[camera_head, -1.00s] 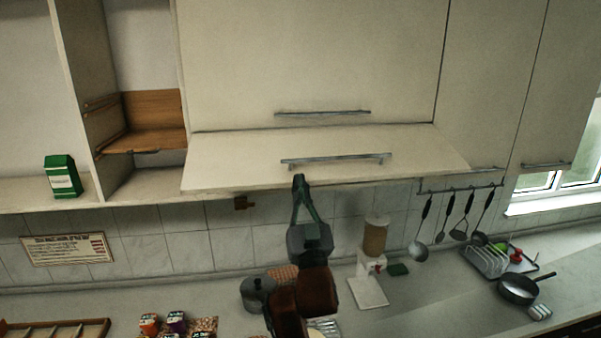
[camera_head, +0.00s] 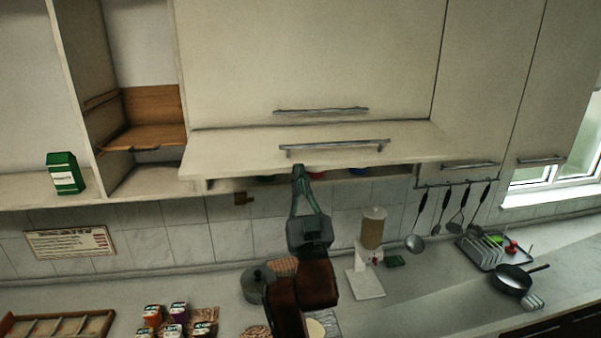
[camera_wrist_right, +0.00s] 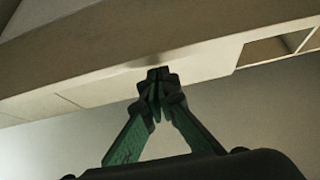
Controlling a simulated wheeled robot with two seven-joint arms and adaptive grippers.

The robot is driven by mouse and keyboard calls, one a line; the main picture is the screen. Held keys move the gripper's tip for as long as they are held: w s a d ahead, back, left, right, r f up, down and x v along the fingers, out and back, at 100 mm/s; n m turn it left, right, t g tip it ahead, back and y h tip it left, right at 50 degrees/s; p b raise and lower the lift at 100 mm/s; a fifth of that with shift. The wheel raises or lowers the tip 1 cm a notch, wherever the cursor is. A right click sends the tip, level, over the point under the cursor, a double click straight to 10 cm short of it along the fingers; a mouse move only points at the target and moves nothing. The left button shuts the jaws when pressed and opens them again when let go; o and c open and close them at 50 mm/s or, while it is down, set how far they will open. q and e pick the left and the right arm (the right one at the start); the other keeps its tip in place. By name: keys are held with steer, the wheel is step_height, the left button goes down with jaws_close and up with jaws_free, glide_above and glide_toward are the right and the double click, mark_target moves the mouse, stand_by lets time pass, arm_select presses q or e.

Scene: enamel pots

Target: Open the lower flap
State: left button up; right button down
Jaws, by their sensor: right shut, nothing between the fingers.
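The lower flap (camera_head: 235,153) is a pale, wide panel with a metal bar handle (camera_head: 335,147), below a larger cabinet door. It is tilted outward and partly open, with a dark gap under its front edge. Green, red and blue bits show in that gap. My right gripper (camera_head: 298,169) is shut and empty, pointing up at the flap's lower edge, below and left of the handle's middle. In the right wrist view its closed fingertips (camera_wrist_right: 159,73) are close under a pale panel; I cannot tell whether they touch. My left gripper is not in view.
The larger door (camera_head: 310,60) above is shut. A green box (camera_head: 65,173) stands on the left shelf. Below, the counter holds a pot (camera_head: 257,284), a dispenser (camera_head: 372,232) and several small packets. Utensils hang on a rail (camera_head: 460,184) at the right.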

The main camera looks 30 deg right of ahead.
steer(key=w+f+b+v, duration=0.1)
steer(key=b+v, duration=0.2)
steer(key=v, duration=0.6)
steer(key=shift+d+f, duration=0.15)
steer(key=shift+f, duration=0.25)
